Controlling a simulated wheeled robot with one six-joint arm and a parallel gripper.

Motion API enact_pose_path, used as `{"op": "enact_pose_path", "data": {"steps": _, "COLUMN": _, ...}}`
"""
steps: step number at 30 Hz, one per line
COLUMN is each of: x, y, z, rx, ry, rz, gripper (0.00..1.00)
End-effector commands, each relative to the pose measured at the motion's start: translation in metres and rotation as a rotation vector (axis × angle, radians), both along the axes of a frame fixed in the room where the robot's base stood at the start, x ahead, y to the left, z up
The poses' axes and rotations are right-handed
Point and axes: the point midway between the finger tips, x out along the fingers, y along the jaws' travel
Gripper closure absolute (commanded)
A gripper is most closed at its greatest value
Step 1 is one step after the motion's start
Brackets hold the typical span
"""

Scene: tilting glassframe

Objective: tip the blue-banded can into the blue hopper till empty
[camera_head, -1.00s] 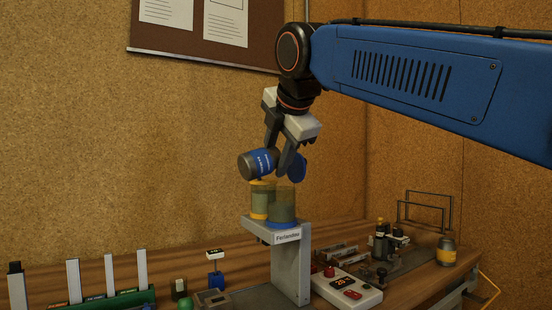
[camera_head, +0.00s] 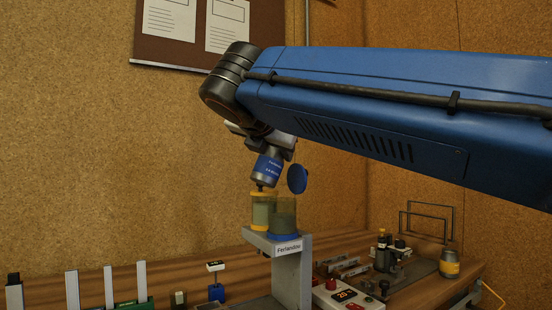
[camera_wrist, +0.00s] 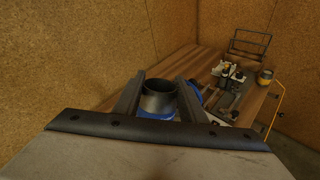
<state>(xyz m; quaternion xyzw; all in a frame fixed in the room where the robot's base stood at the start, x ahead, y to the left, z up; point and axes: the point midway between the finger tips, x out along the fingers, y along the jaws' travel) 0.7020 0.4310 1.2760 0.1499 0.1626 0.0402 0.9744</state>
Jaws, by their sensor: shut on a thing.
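The blue-banded can (camera_head: 269,168) is grey with a blue band. My gripper (camera_wrist: 160,80) is shut on it, one finger on each side. In the head view the can is tilted steeply, its lower end down to the left. The blue hopper (camera_head: 284,220) is a clear vessel with a blue base ring, on a grey stand below the can. The can's lower end appears above a yellow-ringed vessel (camera_head: 261,210) to its left; the exact depth is unclear. A blue disc (camera_head: 297,179) stands above the blue hopper. The can's grey round end (camera_wrist: 158,97) faces the wrist camera. Its contents cannot be seen.
The labelled grey stand (camera_head: 292,275) rises from the wooden bench (camera_head: 245,280). A yellow-banded can (camera_head: 449,265) stands further right. Upright pale strips (camera_head: 109,287) are at the left.

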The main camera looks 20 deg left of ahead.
Motion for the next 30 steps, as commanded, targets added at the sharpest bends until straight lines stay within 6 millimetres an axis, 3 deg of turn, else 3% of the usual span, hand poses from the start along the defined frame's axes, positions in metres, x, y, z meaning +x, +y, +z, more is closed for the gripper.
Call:
{"op": "enact_pose_path", "data": {"steps": 13, "x": -0.001, "y": 0.000, "z": 0.033, "rx": -0.248, "ry": -0.291, "rz": -0.001, "gripper": 0.90}}
{"op": "enact_pose_path", "data": {"steps": 30, "x": -0.001, "y": 0.000, "z": 0.038, "rx": -0.287, "ry": -0.336, "rz": -0.002, "gripper": 0.90}}
